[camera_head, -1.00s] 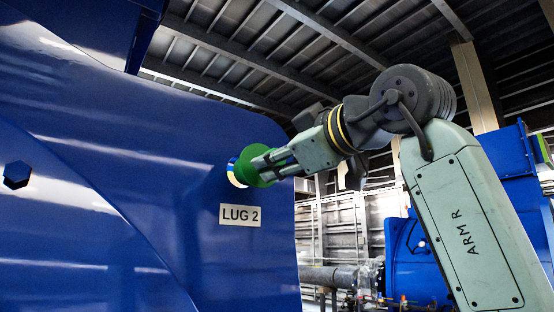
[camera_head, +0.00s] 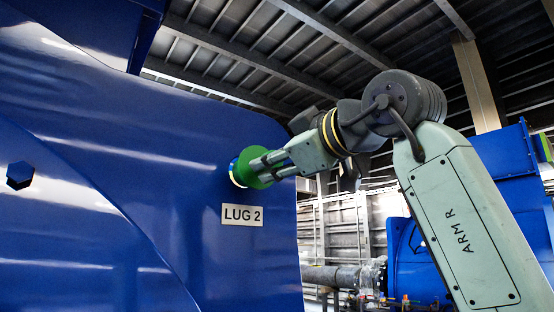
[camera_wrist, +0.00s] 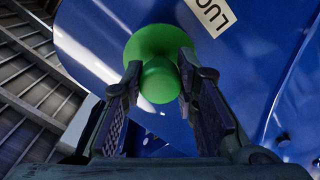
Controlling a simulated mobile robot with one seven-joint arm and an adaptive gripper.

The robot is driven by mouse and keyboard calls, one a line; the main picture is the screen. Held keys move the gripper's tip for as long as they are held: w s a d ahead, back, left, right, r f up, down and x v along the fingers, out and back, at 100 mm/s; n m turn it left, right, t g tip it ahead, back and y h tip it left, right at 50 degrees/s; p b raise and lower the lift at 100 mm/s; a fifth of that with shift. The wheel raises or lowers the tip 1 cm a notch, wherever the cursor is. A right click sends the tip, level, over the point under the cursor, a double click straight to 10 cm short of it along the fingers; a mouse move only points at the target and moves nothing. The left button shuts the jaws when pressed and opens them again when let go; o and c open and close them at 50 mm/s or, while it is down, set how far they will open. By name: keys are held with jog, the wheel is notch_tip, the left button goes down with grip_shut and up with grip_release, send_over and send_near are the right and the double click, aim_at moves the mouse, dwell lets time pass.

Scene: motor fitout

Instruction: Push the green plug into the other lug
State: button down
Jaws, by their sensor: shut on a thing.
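The green plug (camera_head: 251,168) is at the lug above the LUG 2 label (camera_head: 242,215) on the blue housing. A pale ring of the lug (camera_head: 235,172) shows at the plug's left edge. My gripper (camera_head: 268,168) is shut on the plug from its right side. In the wrist view the green plug (camera_wrist: 158,72) has a wide flange and a rounded knob, with the knob between the two fingers of my gripper (camera_wrist: 157,90). How deep the plug sits in the lug is hidden by its flange.
The big blue housing (camera_head: 110,150) fills the left side, with a dark blue hexagonal bolt (camera_head: 19,175) far left. A grey pipe (camera_head: 335,276) and more blue machinery (camera_head: 410,260) stand behind my arm at the right. Open air lies right of the housing.

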aim_at(259, 188)
jog(key=shift+p+x, duration=0.35)
jog(key=shift+x, duration=2.05)
jog(key=c, duration=1.2)
grip_release()
jog(key=v, duration=1.2)
